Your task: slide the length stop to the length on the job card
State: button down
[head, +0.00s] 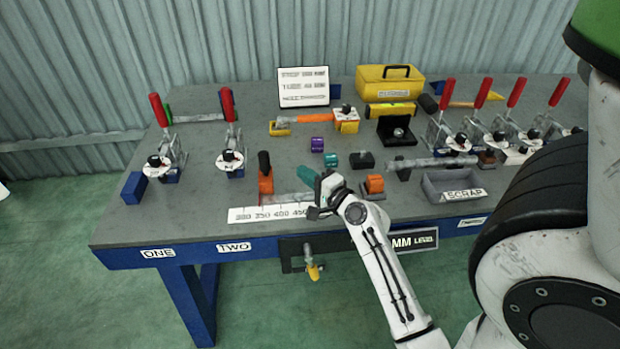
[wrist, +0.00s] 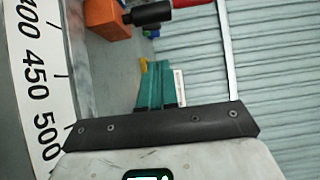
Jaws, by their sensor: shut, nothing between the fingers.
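The length stop (head: 265,182) is an orange block with an upright black knob, standing behind the white scale (head: 240,215) near its 350 mark; I cannot read its exact setting. In the wrist view the orange block (wrist: 105,20) and its black knob (wrist: 150,13) show at the top, beyond the scale's 400, 450 and 500 marks (wrist: 38,75). The job card (head: 303,88) stands at the back; its top line seems to begin with STOP, its number too small to read. My gripper (head: 303,172), with teal fingers, is shut and empty, right of the stop and apart from it.
Red-handled clamps stand at left (head: 232,155) and right (head: 445,130). A tube (head: 445,161) and a grey scrap tray (head: 455,186) lie to my right. Purple (head: 318,144) and teal (head: 331,159) pieces sit behind my gripper. An orange block (head: 374,184) stands right of it.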

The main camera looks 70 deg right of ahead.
aim_at(262, 181)
jog(key=x, duration=0.5)
jog(key=shift+r+p, duration=0.1)
jog(key=shift+p, duration=0.25)
jog(key=shift+w+a+p, duration=0.2)
jog(key=shift+w+p, duration=0.05)
jog(key=shift+w, duration=0.3)
jog(key=shift+w+a+p, duration=0.2)
jog(key=shift+w+p, duration=0.05)
jog(key=shift+w, duration=0.3)
jog(key=shift+w+a, duration=0.15)
jog(key=shift+w, duration=0.55)
jog(key=w, duration=0.1)
jog(key=w+a+p, duration=0.1)
jog(key=w+p, duration=0.1)
jog(key=w, duration=0.1)
jog(key=shift+a, duration=0.35)
jog(key=shift+w+a, duration=0.2)
jog(key=shift+w, duration=0.25)
